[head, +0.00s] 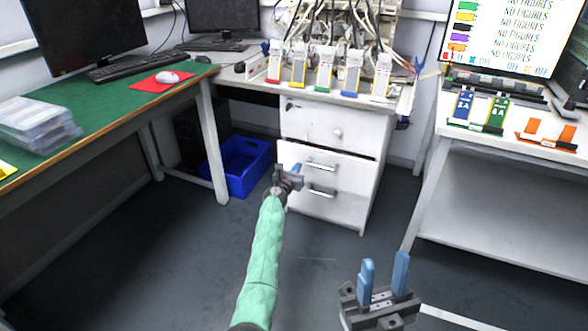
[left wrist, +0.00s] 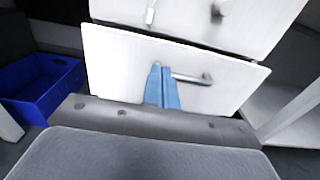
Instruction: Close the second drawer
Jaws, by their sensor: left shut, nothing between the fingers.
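A white drawer cabinet (head: 366,200) stands under the middle bench. Its second drawer (head: 343,170) sticks out slightly, with a dark gap above its front. The top drawer (head: 318,123) looks flush. The lower drawer's handle (head: 322,191) shows beneath. My left gripper (head: 297,168) is shut and empty, its blue fingers pointing at the second drawer's left part. In the left wrist view its closed fingertips (left wrist: 156,66) overlap the drawer front (left wrist: 115,62), left of the bar handle (left wrist: 190,77); I cannot tell whether they touch. My right gripper (head: 384,262) is open and empty at the lower right.
A blue bin (head: 243,165) stands on the floor left of the cabinet. A green-topped desk (head: 85,100) is at left, a white table (head: 470,138) at right. Several coloured pouch-cell holders line the middle bench's edge. The floor before the cabinet is clear.

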